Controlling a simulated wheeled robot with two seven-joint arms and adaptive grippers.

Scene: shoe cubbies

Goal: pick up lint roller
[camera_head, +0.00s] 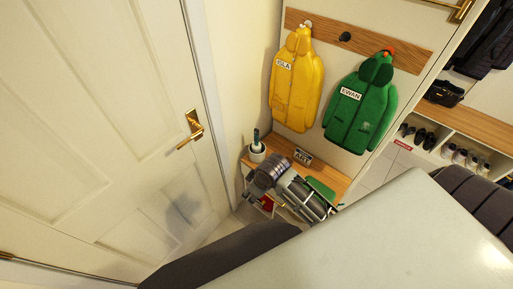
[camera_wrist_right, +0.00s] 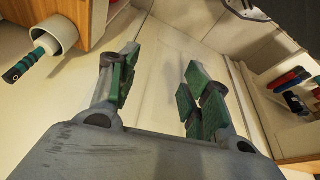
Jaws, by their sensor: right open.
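A dark green handle (camera_head: 256,137), which I take to be the lint roller's, stands up out of a white cup (camera_head: 257,155) at the left end of a wooden bench. The right wrist view shows the green-and-black handle (camera_wrist_right: 24,66) sticking out of the white cup (camera_wrist_right: 64,32) at upper left. My left gripper is not seen.
The wooden bench (camera_head: 340,178) carries a small sign (camera_head: 303,157) and a green flat item (camera_head: 320,188). Yellow (camera_head: 297,82) and green (camera_head: 361,103) coats hang above. A white door (camera_head: 100,120) stands at left. Shoe cubbies (camera_head: 455,140) are at right.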

